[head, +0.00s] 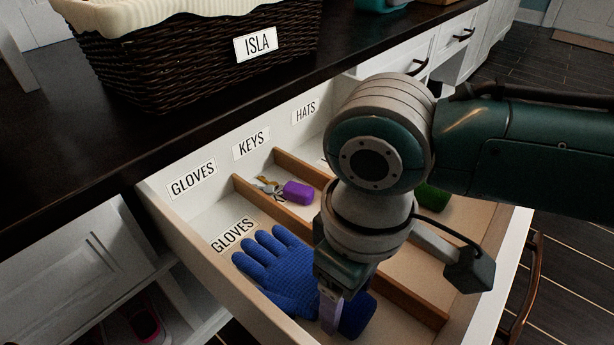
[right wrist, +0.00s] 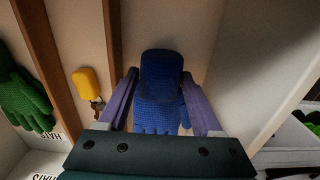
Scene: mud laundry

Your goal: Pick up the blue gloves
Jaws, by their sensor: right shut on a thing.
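The blue gloves (head: 275,270) lie in the left compartment of the open drawer, labelled GLOVES, with the fingers toward the back left. In the right wrist view the blue gloves (right wrist: 158,80) sit between the two purple-grey fingers. My right gripper (head: 333,308) reaches down from the right and is shut on the cuff end of the gloves. It also shows in the right wrist view (right wrist: 160,76). The gloves still look low in the compartment; I cannot tell whether they touch its floor. My left gripper is not in view.
Wooden dividers (head: 285,213) split the drawer. Keys with a purple block (head: 298,192) lie in the KEYS compartment; the right wrist view shows a yellow block (right wrist: 86,82) with keys. A green glove (right wrist: 22,98) lies beyond. A wicker basket (head: 190,60) stands on the dark counter.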

